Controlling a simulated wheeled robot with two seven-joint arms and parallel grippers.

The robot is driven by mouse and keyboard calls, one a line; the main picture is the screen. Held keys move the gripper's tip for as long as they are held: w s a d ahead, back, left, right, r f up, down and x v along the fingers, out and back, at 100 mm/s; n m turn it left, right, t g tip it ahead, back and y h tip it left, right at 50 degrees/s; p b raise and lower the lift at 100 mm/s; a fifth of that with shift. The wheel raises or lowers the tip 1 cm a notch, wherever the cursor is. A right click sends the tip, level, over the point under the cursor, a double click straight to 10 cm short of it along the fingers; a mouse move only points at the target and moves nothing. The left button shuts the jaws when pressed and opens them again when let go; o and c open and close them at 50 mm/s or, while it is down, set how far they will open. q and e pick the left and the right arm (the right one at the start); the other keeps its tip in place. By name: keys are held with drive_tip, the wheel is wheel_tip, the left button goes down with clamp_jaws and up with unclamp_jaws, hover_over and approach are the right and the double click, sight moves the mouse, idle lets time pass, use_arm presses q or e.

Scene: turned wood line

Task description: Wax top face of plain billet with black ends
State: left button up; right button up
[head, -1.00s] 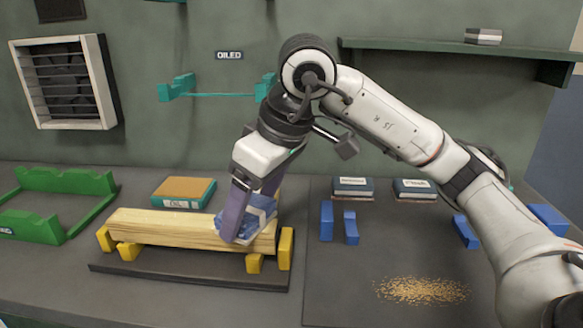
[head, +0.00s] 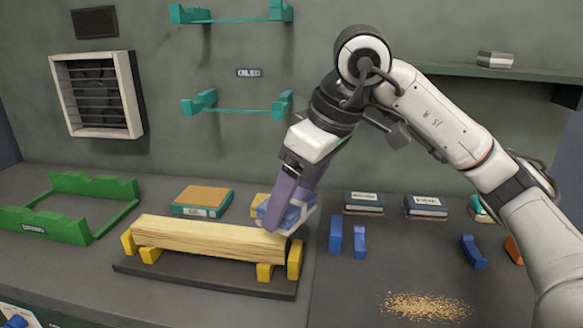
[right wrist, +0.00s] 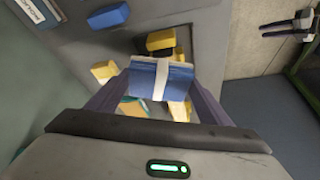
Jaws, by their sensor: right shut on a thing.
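The plain pale wood billet (head: 200,236) lies lengthwise in yellow supports (head: 295,258) on a dark base plate (head: 200,276). Its end faces are not clear, so I cannot tell their colour. My right gripper (head: 280,212) is shut on a blue block with a white band (head: 296,212), which also shows between the fingers in the right wrist view (right wrist: 175,82). The block is at the billet's right end, over or just behind it; I cannot tell whether it touches. My left gripper is not in view.
A tan-topped teal box (head: 202,201) sits behind the billet, and a green rack (head: 90,205) to its left. Small blue blocks (head: 336,235) stand to the right, near sawdust (head: 425,305). Teal brackets (head: 235,105) hang on the wall by an OILED sign (head: 249,72).

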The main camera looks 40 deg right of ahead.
drive_tip(key=shift+r+p, duration=1.05)
drive_tip(key=shift+r, duration=0.65)
